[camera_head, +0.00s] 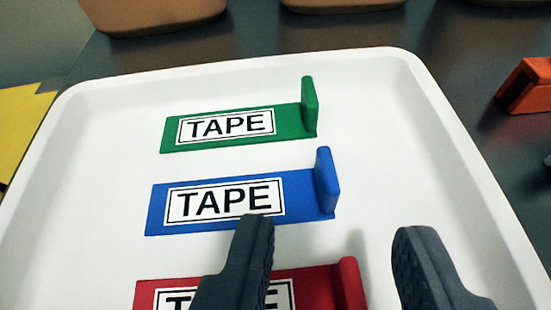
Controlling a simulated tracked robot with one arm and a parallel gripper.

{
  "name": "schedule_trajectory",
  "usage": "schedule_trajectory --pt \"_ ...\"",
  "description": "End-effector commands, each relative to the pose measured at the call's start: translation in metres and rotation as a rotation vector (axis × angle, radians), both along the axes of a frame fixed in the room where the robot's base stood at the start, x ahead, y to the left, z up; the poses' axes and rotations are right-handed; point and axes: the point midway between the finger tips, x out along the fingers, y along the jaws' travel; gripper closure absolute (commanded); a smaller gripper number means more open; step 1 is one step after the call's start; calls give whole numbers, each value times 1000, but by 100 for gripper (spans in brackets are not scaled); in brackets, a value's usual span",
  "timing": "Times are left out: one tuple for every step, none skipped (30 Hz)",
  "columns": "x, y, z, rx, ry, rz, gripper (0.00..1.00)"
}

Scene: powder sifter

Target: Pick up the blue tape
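The blue tape (297,187) lies flat in the middle of a white tray (390,80), with a "TAPE" label and an upright tab at its right end. A green tape (285,125) lies behind it and a red tape (318,284) in front of it. My gripper (330,235) is open and empty, its two dark fingers wide apart. The left finger's tip overlaps the lower edge of the blue tape in the picture. The right finger is to the right of the tapes. The left finger hides part of the red tape. I cannot tell the fingers' exact height above the tray.
The tray has a raised rim. Several brown containers (150,14) stand behind it on the dark table (260,38). An orange object (527,86) is at the right and a yellow item (20,120) at the left. The tray's right side is bare.

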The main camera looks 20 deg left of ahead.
Motion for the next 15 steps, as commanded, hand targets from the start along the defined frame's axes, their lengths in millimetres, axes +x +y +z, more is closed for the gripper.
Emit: schedule_trajectory --pt "6 1 -5 0 2 1 64" --pt "8 1 -7 0 2 0 64" --pt "11 2 -8 0 3 0 64" --pt "12 2 -9 0 2 0 64" --pt "13 2 -9 1 2 0 64" --pt "15 2 -10 1 2 0 64" --pt "15 2 -10 1 2 0 64" --pt "16 2 -11 0 2 0 64" --pt "17 3 -12 0 1 0 64" --pt "19 3 -13 0 1 1 64" --pt "20 3 -15 0 1 1 64" --pt "23 3 -17 0 1 1 64" --pt "26 4 -19 0 0 1 64" --pt "28 4 -21 0 0 1 64" --pt "33 5 -25 0 0 1 64"
